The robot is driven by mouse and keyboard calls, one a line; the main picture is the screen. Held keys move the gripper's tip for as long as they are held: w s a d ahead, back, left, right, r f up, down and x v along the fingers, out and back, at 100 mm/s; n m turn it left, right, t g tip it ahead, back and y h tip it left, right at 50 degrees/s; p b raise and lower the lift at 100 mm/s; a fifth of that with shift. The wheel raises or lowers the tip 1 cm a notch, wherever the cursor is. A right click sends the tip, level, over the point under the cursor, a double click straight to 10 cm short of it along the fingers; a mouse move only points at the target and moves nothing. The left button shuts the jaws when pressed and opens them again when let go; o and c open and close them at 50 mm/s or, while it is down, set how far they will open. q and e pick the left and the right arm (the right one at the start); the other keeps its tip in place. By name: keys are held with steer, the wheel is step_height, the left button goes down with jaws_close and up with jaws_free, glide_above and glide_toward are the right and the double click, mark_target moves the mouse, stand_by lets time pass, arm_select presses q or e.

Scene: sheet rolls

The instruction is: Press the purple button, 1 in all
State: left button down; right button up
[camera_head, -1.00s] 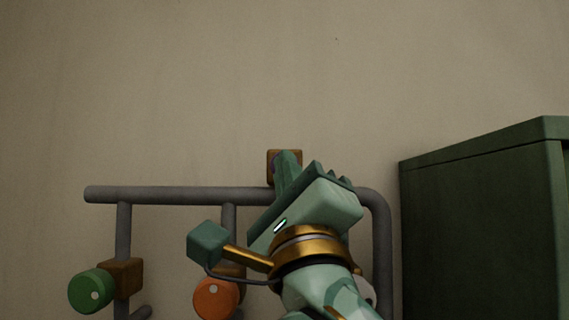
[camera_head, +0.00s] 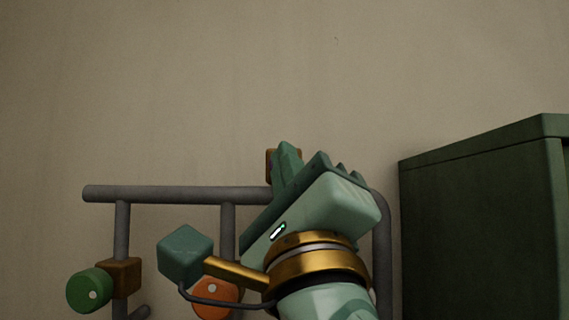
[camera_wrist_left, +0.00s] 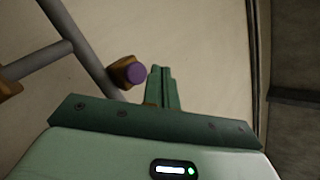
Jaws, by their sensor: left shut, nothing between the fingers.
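The purple button (camera_wrist_left: 136,73) shows in the left wrist view as a round purple cap on a brown block (camera_wrist_left: 119,72) beside a grey pipe. In the head view only part of the brown block (camera_head: 269,166) shows at the top rail; my gripper hides the button's face. My left gripper (camera_head: 287,148) is shut and empty, in front of the block. In the left wrist view its closed fingertips (camera_wrist_left: 160,69) are just right of the purple button, with a small gap in the picture. Whether they touch it in depth I cannot tell. My right gripper is not in view.
A grey pipe frame (camera_head: 160,193) stands before a plain wall. A green button (camera_head: 88,291) on a brown block and an orange button (camera_head: 214,297), partly covered by my arm, sit lower left. A dark green cabinet (camera_head: 480,220) stands at the right. The space above the rail is clear.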

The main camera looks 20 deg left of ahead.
arm_select(q)
steer(key=shift+s+d, duration=0.2)
steer(key=shift+s, duration=0.4)
steer(key=shift+s+d, duration=0.15)
steer(key=shift+s, duration=0.4)
